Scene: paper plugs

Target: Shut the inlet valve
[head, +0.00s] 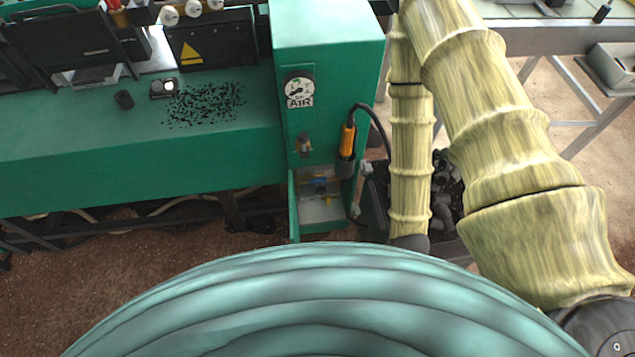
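The green cabinet (328,40) carries a round gauge (299,91) over an AIR label. My sleeved arm runs down the right side, to the right of the cabinet. I cannot make out my gripper, and nothing is seen touching the fittings.
An orange and black tool (348,138) with a black cable hangs at the cabinet's right side. Dark machinery (446,185) stands behind my arm. A green bench (140,155) with black bits lies left. Brown floor (150,270) is open in front. A metal table (565,38) stands right.

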